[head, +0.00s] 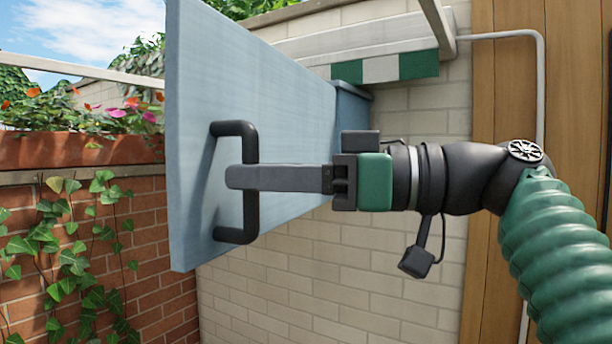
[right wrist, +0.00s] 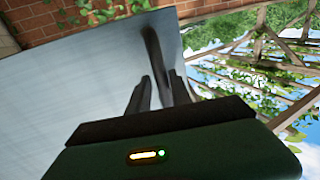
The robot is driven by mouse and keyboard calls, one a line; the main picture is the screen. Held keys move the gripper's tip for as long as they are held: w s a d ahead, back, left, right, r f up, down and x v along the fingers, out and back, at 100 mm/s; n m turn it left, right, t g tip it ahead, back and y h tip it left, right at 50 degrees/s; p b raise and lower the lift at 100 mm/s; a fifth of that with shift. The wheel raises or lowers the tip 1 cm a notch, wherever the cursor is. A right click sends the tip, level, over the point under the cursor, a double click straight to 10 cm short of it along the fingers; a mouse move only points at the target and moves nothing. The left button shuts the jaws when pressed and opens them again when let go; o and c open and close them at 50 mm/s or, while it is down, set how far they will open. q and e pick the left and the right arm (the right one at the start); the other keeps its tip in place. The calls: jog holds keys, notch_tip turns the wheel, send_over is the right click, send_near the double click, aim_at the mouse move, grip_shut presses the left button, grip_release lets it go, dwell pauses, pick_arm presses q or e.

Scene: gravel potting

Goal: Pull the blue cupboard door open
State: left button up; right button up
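The blue cupboard door (head: 270,80) stands swung out from the cream brick wall, its handle face turned toward my right arm. A narrow strip of the blue cupboard body (head: 352,100) shows behind it; the inside is hidden. The black bar handle (head: 250,225) is upright near the door's free edge. My right gripper (head: 240,178) reaches in from the right and is shut on this handle near its middle. In the right wrist view the handle (right wrist: 152,42) runs between the two fingers (right wrist: 160,85), against the pale door (right wrist: 70,85). My left gripper is not in view.
A red brick wall (head: 150,235) with ivy and a flower planter (head: 80,150) stands at the left. A green-and-white awning edge (head: 385,68) hangs above. Wooden boards (head: 500,90) and a white pipe (head: 541,100) are at the right.

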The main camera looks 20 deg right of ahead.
jog(key=shift+d, duration=0.1)
jog(key=p+v, duration=0.1)
jog(key=v, duration=1.5)
jog(key=shift+d, duration=0.3)
jog(key=shift+s+a, duration=0.1)
jog(key=shift+a, duration=0.15)
jog(key=shift+f, duration=0.1)
